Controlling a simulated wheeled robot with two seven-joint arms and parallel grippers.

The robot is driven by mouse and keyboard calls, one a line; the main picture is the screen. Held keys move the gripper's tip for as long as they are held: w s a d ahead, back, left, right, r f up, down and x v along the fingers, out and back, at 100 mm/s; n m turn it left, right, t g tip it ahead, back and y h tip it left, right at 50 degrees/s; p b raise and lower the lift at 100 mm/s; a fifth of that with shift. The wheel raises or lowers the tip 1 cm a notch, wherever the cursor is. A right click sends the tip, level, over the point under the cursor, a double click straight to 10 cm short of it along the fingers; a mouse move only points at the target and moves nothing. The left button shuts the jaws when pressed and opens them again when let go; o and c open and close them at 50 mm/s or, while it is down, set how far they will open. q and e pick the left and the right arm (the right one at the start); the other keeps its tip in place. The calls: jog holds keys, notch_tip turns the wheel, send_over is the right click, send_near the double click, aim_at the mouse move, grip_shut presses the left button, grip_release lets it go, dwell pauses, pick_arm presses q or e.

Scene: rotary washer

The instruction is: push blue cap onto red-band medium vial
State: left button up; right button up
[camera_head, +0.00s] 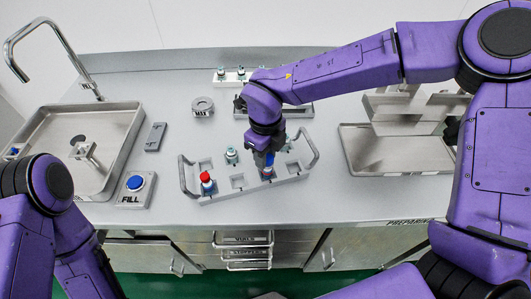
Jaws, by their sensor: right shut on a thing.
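My right gripper (266,158) points down over the front right of the grey handled tray, shut on the blue cap (269,160). The red-band medium vial (266,173) stands upright in a slot of the tray directly under the gripper. The cap is at the vial's top, but the fingers hide much of both, and I cannot tell how far the cap is seated. My left arm is at the left edge, and its gripper is not in view.
A blue FILL button (136,183), a sink (70,135) and a grey round device (202,107) are to the left. A steel tray (385,185) is right.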

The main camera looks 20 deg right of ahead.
jog(key=shift+f, duration=0.2)
dwell(0.5)
jog(key=o, duration=1)
jog(key=shift+o, duration=0.2)
jog(key=shift+r, duration=0.2)
notch_tip(320, 180, up, 10)
jog(key=b, duration=0.1)
jog(key=shift+r, duration=0.15)
jog(key=shift+d, duration=0.1)
